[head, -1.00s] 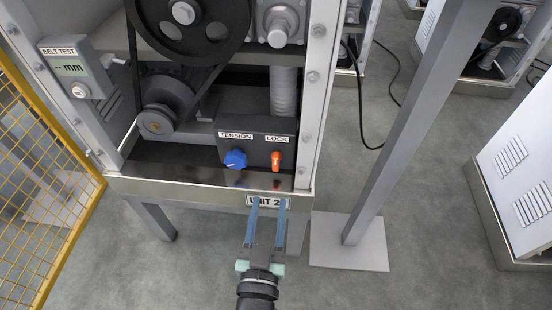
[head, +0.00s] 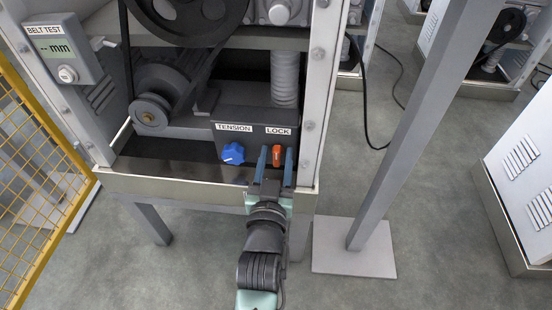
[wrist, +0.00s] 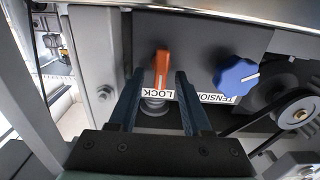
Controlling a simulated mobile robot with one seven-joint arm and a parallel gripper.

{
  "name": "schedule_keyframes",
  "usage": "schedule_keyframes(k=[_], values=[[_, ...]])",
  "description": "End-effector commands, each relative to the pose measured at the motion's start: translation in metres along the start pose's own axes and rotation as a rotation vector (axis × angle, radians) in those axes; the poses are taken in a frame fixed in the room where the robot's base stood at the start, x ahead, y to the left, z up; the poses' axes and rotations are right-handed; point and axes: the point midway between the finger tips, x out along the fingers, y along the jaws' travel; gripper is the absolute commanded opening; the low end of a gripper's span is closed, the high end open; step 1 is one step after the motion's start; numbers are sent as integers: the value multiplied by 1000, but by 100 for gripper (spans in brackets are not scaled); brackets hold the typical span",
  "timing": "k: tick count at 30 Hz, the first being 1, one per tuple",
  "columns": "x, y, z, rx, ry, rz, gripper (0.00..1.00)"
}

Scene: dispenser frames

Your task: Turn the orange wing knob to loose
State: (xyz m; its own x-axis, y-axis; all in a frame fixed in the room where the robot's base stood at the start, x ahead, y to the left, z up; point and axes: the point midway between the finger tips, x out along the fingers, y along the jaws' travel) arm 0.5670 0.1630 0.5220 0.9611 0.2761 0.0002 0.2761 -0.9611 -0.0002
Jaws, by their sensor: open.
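The orange wing knob (head: 278,155) sits under the LOCK label on the dark control box (head: 228,134). In the wrist view the orange wing knob (wrist: 161,68) stands upright, its wing close to vertical in the picture. My gripper (head: 275,157) is open, its two blue fingers pointing at the box with the knob between them in the head view. In the wrist view my gripper (wrist: 156,80) has one finger on each side of the knob, with gaps on both sides. I cannot tell how far the fingertips reach along the wing.
A blue TENSION knob (head: 233,153) is just left of the orange one; it also shows in the wrist view (wrist: 236,76). A belt and pulley (head: 150,112) are further left. A grey post (head: 412,120) stands to the right. A yellow mesh guard (head: 40,180) is at left.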

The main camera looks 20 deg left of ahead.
Motion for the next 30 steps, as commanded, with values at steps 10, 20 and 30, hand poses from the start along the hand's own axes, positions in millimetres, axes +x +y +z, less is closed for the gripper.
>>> schedule_keyframes(k=[10,20,30], values=[[0,0,0,0,0,0,9],[0,0,0,0,-1,-1,0],[1,-2,-1,-61,-2,-2,0]])
